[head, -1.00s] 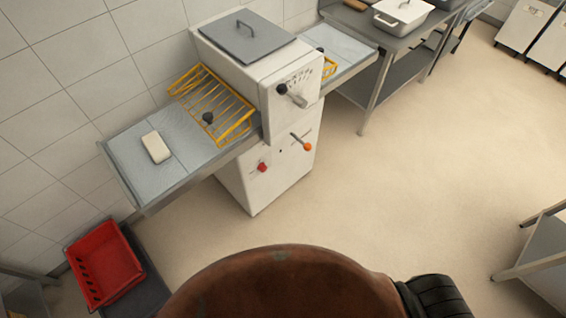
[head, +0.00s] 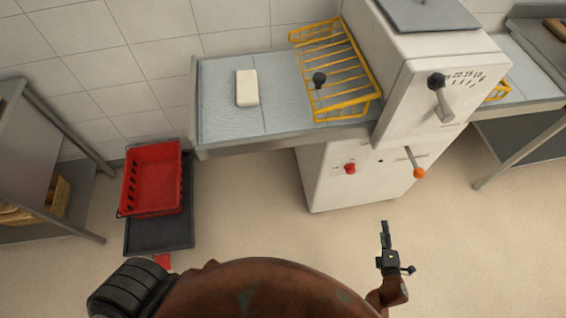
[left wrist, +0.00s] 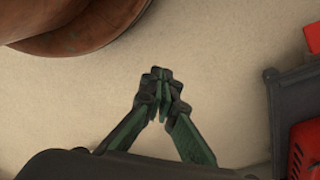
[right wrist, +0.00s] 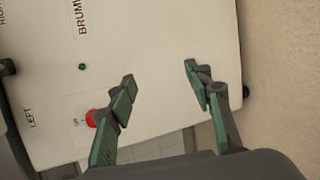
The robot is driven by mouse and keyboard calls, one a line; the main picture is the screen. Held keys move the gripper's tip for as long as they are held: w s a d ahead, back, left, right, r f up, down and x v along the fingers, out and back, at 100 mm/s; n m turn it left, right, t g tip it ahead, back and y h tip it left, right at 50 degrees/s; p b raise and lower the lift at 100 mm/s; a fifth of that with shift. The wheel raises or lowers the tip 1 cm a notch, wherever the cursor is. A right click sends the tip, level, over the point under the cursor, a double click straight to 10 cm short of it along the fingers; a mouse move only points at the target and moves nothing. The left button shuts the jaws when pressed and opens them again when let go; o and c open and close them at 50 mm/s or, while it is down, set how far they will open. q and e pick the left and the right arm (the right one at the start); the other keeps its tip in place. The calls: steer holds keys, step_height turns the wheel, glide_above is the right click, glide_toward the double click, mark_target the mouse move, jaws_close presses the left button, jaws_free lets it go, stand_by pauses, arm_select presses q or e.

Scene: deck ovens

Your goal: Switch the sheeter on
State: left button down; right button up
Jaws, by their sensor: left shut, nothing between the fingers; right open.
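The sheeter (head: 420,110) is a white machine with a grey side table (head: 225,105) and a yellow wire guard (head: 335,70). Its front has a red knob (head: 350,168), a lever with an orange ball (head: 418,172) and a black-knobbed lever (head: 437,82) beside a scale. My right gripper (head: 385,230) is open and empty, in front of the sheeter's base. In the right wrist view, the right gripper (right wrist: 158,74) faces the lettered panel; the red knob (right wrist: 92,118) is left of its fingers, near a small green button (right wrist: 82,67). My left gripper (left wrist: 160,78) is shut and empty over the floor.
A pale block (head: 247,88) lies on the side table. A red crate (head: 152,180) stands on a dark base (head: 160,235) below left. A grey shelf (head: 25,150) is at the far left, a steel table (head: 530,140) at the right. The floor before the sheeter is clear.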

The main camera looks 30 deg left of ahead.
steer(key=w+a+r+n+t+y+b, duration=0.1)
steer(key=w+a+r+n+y+b, duration=0.3)
steer(key=a+n, duration=0.3)
arm_select(q)
step_height(320, 180, up, 7)
steer(key=g+b, duration=0.1)
steer(key=b, duration=0.7)
arm_select(e)
steer(key=n+y, duration=0.3)
steer(key=n, duration=0.8)
glide_toward(352, 173)
arm_select(q)
steer(key=shift+t+h, duration=0.4)
steer(key=shift+t, duration=0.2)
steer(key=w+d+f, duration=0.1)
steer(key=w+d+f+b, duration=0.1)
steer(key=shift+w+d+f, duration=0.15)
steer(key=shift+w+f, duration=0.15)
arm_select(e)
steer(key=x, duration=0.8)
steer(key=shift+w+a, duration=0.1)
steer(key=shift+a, duration=0.1)
steer(key=shift+c, duration=0.2)
steer(key=c, duration=1.1)
